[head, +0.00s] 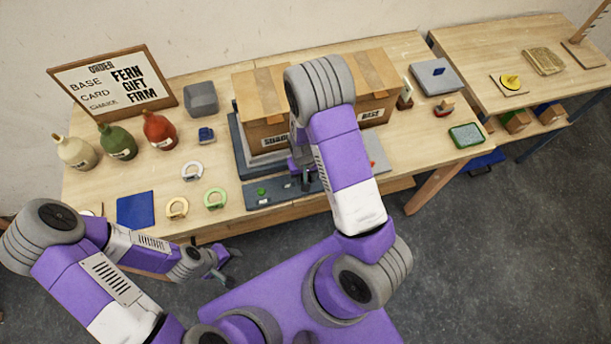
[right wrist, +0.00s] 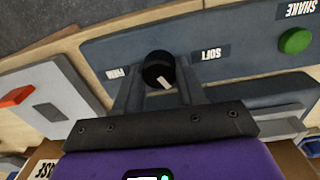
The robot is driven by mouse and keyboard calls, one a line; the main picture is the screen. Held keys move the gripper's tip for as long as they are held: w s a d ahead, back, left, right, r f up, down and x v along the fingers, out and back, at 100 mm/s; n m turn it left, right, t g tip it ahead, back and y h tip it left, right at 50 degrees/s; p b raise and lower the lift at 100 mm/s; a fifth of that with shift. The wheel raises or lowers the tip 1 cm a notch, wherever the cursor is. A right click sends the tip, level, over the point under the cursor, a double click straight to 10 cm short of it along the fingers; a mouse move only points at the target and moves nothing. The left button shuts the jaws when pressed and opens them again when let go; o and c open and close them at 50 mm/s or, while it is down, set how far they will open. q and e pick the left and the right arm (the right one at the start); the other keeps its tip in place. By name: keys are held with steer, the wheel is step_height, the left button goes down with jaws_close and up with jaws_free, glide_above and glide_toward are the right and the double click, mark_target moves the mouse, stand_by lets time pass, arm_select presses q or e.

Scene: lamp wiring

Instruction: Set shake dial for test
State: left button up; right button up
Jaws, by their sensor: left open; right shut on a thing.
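The shake panel, a dark blue-grey strip (head: 285,199), lies along the front of the table. It also fills the right wrist view (right wrist: 225,45), with SHAKE, SOFT and FIRM labels and a green button (right wrist: 295,41). The black dial (right wrist: 157,66) stands between FIRM and SOFT; its white mark points to the lower right in that view. My right gripper (right wrist: 160,78) is shut on the dial, one finger on each side; in the head view my arm partly hides it. My left gripper (head: 229,268) is open and empty, off the table's front edge.
A cardboard box (head: 262,100) stands behind the panel. An order board (head: 113,88) reads FERN, GIFT, FIRM. Several bottles, coloured rings and a blue mat (head: 136,210) occupy the left side. A grey plate with a red switch (right wrist: 58,103) lies beside the panel.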

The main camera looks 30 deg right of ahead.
steer(key=n+b, duration=0.1)
steer(key=n, duration=0.3)
steer(key=shift+n, duration=0.3)
steer(key=shift+n+b, duration=0.6)
steer(key=shift+n, duration=0.7)
steer(key=o, duration=1.1)
steer(key=shift+c, duration=0.2)
steer(key=shift+r, duration=0.1)
step_height(320, 180, up, 7)
steer(key=shift+a+r+p, duration=0.1)
steer(key=shift+r+p, duration=0.1)
steer(key=shift+p, duration=0.1)
steer(key=shift+s, duration=0.1)
